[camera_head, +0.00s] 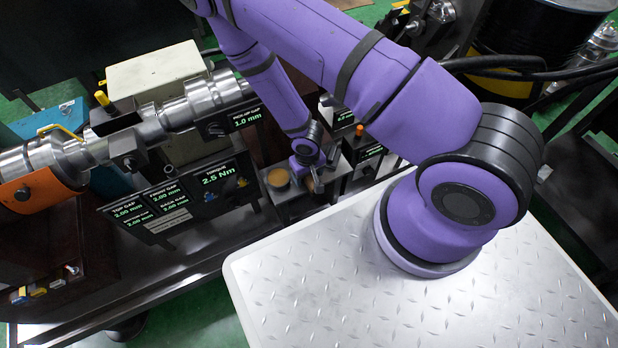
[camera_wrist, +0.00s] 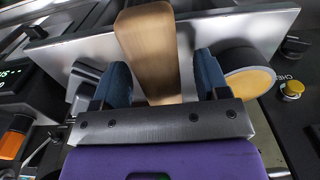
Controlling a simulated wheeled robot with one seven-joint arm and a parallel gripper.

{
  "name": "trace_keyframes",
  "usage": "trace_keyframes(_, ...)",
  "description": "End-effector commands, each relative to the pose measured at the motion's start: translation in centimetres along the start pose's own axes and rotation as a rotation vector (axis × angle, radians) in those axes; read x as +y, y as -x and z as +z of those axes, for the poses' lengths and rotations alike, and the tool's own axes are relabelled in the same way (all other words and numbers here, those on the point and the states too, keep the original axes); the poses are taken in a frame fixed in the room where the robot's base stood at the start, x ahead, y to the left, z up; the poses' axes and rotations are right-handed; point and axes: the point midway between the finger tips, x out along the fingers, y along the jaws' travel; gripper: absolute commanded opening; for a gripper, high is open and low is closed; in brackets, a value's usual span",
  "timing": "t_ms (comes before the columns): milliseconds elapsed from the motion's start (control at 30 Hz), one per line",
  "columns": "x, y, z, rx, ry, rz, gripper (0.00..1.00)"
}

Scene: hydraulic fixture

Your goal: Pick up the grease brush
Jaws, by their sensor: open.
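The grease brush shows as a light wooden handle (camera_wrist: 147,45) in the wrist view, standing between my gripper's two blue fingers. My gripper (camera_wrist: 161,72) is open, with one finger on each side of the handle and a gap visible on both sides. The bristles are not visible. In the head view my gripper (camera_head: 314,176) is low over a small metal holder (camera_head: 297,207). A small brown part of the brush (camera_head: 313,186) shows there beside the fingers.
A round pot of yellow-tan grease (camera_head: 279,178) stands just left of my gripper; in the wrist view the pot (camera_wrist: 250,82) is close to the right finger. Display panels (camera_head: 160,207) and a metal shaft assembly (camera_head: 150,125) stand to the left. A yellow knob (camera_wrist: 293,88) is farther right.

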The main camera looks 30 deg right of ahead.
Motion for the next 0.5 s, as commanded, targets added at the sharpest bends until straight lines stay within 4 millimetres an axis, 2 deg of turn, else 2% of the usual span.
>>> trace_keyframes(500,-0.02,-0.36,0.02,-0.001,0.0,0.0,0.68)
